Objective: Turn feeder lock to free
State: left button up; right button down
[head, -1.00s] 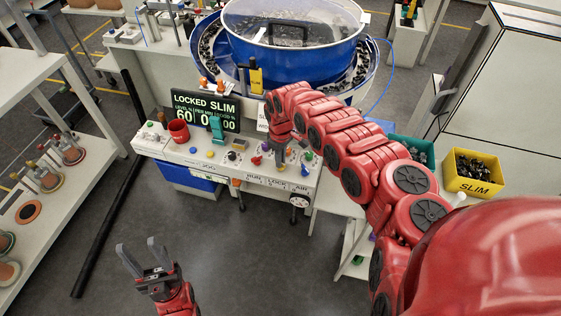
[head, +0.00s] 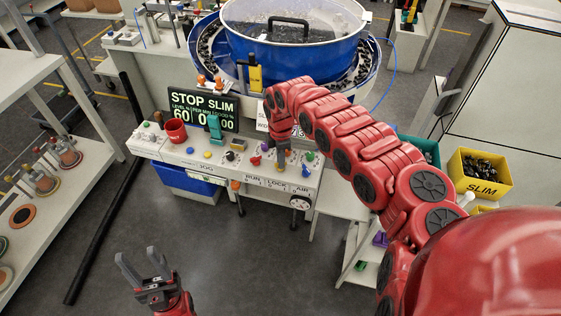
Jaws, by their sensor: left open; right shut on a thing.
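The control panel (head: 215,170) of the bowl feeder stands at the centre. Its dark display (head: 204,110) reads STOP SLIM. My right gripper (head: 281,152) reaches down to the panel above the LOCK label and is shut on the feeder lock (head: 281,164). The gripper hides most of the lock, so its exact angle is hard to tell. My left gripper (head: 146,268) is open and empty, low over the floor at the bottom left, well apart from the panel.
The blue feeder bowl (head: 290,55) is behind. A yellow SLIM bin (head: 480,178) stands right.

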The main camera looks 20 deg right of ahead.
jog(key=shift+w+r+n+b, duration=0.15)
jog(key=shift+n+b, duration=0.3)
jog(key=shift+n, duration=0.75)
jog(key=c, duration=0.9)
grip_release()
notch_tip(320, 180, up, 17)
jog(key=b, duration=0.4)
jog(key=shift+r+b, duration=0.15)
jog(key=shift+b, duration=0.15)
